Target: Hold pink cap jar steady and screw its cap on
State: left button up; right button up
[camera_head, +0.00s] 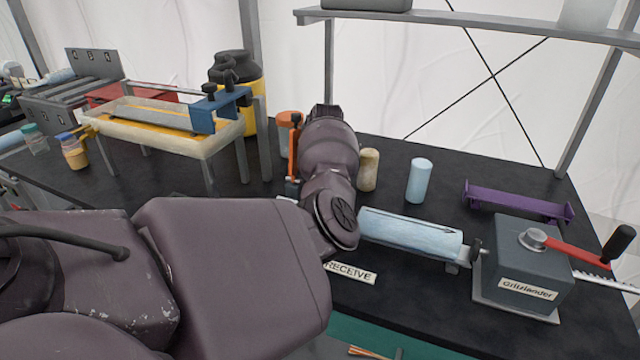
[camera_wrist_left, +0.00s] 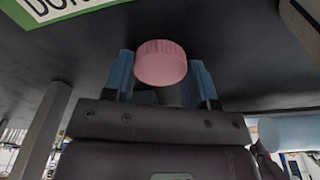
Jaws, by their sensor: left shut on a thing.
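The pink cap (camera_wrist_left: 161,62) shows in the left wrist view, round with a ribbed edge. My left gripper (camera_wrist_left: 160,72) has its two blue fingers on either side of the cap and is shut on the capped thing. The jar body is hidden from view, so I cannot tell whether the cap is seated on it. In the head view my left arm crosses the middle of the picture, hiding its gripper and the pink cap. My right gripper is in neither view.
The black table (camera_head: 400,290) holds a grey crank box (camera_head: 525,260), a pale blue roller (camera_head: 410,235), a light blue cylinder (camera_head: 419,181), a beige cylinder (camera_head: 368,170) and a purple rack (camera_head: 515,203). A tray stand (camera_head: 150,140) and jars (camera_head: 74,152) are at left.

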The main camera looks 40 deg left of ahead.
pick_arm(q)
notch_tip(320, 180, up, 7)
jog(key=shift+f+p, duration=0.1)
jog(key=shift+p, duration=0.45)
notch_tip(320, 180, up, 13)
jog(key=p, duration=0.2)
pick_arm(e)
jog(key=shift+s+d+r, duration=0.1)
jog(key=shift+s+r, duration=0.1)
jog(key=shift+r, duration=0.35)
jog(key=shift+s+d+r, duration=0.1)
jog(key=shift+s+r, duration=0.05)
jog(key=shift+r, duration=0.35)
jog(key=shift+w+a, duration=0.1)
